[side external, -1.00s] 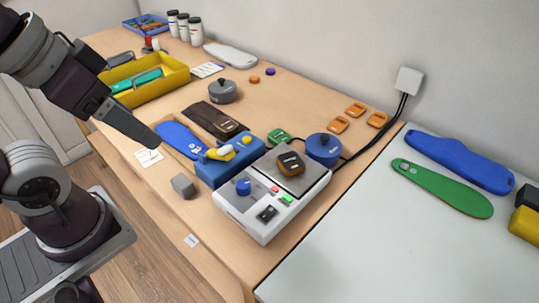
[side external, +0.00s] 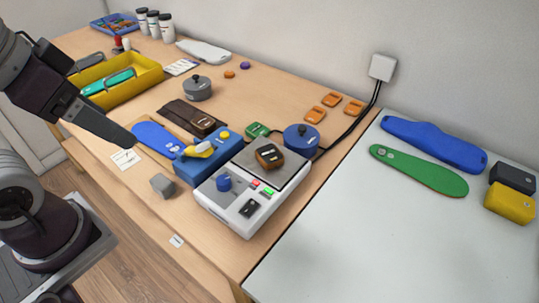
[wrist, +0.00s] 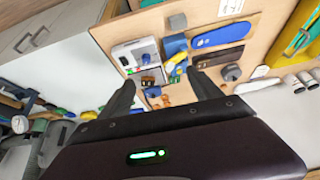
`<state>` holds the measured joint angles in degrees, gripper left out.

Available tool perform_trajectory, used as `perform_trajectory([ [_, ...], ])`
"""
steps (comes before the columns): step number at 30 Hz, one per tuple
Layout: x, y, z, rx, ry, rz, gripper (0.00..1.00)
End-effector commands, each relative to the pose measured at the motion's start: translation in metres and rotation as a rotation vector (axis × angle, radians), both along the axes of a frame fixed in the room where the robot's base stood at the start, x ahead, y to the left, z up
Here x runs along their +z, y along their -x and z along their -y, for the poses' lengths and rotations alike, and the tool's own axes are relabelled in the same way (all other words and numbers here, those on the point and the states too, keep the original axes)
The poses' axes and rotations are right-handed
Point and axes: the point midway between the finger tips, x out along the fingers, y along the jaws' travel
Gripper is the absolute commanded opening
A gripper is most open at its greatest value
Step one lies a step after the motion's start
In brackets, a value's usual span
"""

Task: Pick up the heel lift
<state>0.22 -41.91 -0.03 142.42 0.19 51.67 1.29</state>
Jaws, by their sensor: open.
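No part is clearly marked as the heel lift. A small yellow wedge-like piece (side external: 199,150) lies on a blue block (side external: 190,173) beside the white machine; it also shows in the wrist view (wrist: 178,61). A small grey block (side external: 163,186) sits near the table's front edge. A dark piece with an orange-brown rim (side external: 269,156) rests on the machine's plate. Several orange pieces (side external: 315,115) lie near the wall. In the wrist view my gripper (wrist: 163,88) is open, its two fingers apart with nothing between them. In the side view its tip is above the table near the blue insole, apart from these pieces.
The white machine (side external: 235,213) and a blue round pot (side external: 301,139) stand mid-table. A blue insole (side external: 155,138), brown pouch (side external: 186,113), grey pot (side external: 197,90) and yellow tray (side external: 146,80) lie leftward. A pale surface (side external: 365,245) at right holds insoles and blocks.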

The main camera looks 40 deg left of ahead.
Motion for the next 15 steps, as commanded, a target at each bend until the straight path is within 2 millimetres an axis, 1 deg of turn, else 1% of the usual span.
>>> perform_trajectory([
  [2, 0.007, -0.018, 0.001, -0.103, -0.056, -0.036, 0.74],
  [4, 0.013, -0.048, 0.005, -0.282, -0.143, -0.09, 0.74],
  [5, 0.014, -0.064, 0.008, -0.375, -0.186, -0.116, 0.74],
  [6, 0.013, -0.087, 0.013, -0.511, -0.244, -0.151, 0.74],
  [8, 0.006, -0.123, 0.023, -0.72, -0.328, -0.202, 0.74],
  [9, -0.004, -0.147, 0.031, -0.868, -0.379, -0.239, 0.74],
  [11, -0.025, -0.181, 0.045, -1.09, -0.448, -0.289, 0.74],
  [12, -0.042, -0.202, 0.055, -1.232, -0.489, -0.318, 0.74],
  [14, -0.07, -0.227, 0.07, -1.427, -0.535, -0.353, 0.74],
  [15, -0.087, -0.239, 0.078, -1.539, -0.559, -0.373, 0.74],
])
